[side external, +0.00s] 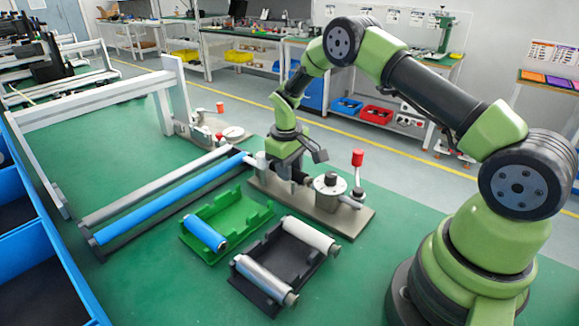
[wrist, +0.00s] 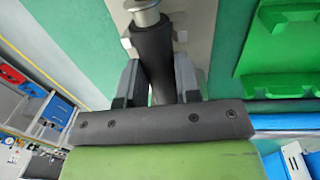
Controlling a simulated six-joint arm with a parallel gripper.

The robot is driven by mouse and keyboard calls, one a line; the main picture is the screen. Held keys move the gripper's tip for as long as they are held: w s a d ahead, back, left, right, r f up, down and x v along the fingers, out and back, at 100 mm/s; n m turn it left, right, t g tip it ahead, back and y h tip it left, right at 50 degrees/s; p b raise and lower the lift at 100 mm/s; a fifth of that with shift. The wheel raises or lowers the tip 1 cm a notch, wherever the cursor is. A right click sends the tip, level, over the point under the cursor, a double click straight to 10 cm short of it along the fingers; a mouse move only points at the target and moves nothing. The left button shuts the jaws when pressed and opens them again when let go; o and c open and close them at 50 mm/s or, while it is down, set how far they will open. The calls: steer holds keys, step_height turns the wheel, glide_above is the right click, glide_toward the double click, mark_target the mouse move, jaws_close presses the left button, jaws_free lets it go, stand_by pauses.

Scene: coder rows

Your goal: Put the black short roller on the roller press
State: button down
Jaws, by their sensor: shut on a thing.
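The black short roller (wrist: 153,52) runs between the two fingers of my gripper (wrist: 155,82) in the wrist view. Its metal end cap (wrist: 144,10) points away from the gripper, over a beige plate. My gripper is shut on the roller. In the side view my gripper (side external: 299,174) is low over the roller press (side external: 272,191), just left of its round metal hub (side external: 330,184). The press has a lever with a red knob (side external: 357,158). The roller is mostly hidden there, and I cannot tell whether it touches the press.
A green tray (side external: 236,213) holds a blue roller (side external: 205,233). A black tray (side external: 283,262) holds a white roller (side external: 310,234) and a silver roller (side external: 264,275). A long blue roller (side external: 165,200) lies to the left.

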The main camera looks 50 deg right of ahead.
steer(key=shift+f, duration=0.1)
steer(key=c, duration=0.8)
jaws_free()
steer(key=shift+o, duration=0.2)
steer(key=s+a+r+m+t, duration=0.1)
steer(key=s+a+r, duration=0.15)
steer(key=r, duration=0.55)
steer(key=s+a+r+t+y, duration=0.1)
steer(key=s+a+r, duration=0.15)
steer(key=r, duration=0.65)
steer(key=s+a+r+m+t, duration=0.15)
steer(key=s+r, duration=0.25)
steer(key=r, duration=0.4)
steer(key=s+a+r+t+y, duration=0.1)
steer(key=s+a+t, duration=0.1)
steer(key=s, duration=0.6)
steer(key=s+a+r+m+t+y, duration=0.1)
steer(key=s+a, duration=0.3)
steer(key=s, duration=0.3)
steer(key=shift+s+r+t, duration=0.3)
steer(key=shift+s+t, duration=0.05)
